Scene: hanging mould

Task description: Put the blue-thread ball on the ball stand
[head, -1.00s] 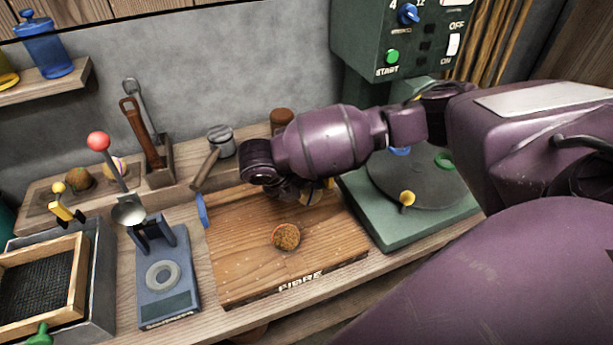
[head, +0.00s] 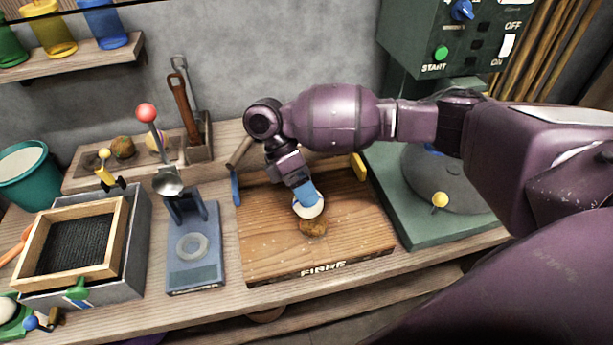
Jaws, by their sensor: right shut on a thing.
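My right gripper (head: 298,180) is above the board, pointing down. It is shut on a small blue-and-white thing (head: 308,207) with a rounded white lower end; I cannot tell exactly what it is. Just below it, a rough brown lump (head: 313,228) sits on the wooden board (head: 265,245). Whether the two touch is unclear. A low wooden stand (head: 83,178) at the back left carries a brown ball (head: 123,147) and a pale ball with coloured thread (head: 153,140). No blue thread can be made out on any ball. My left gripper is not in view.
A framed mesh tray (head: 72,245) is farther left. A green machine (head: 430,225) stands right.

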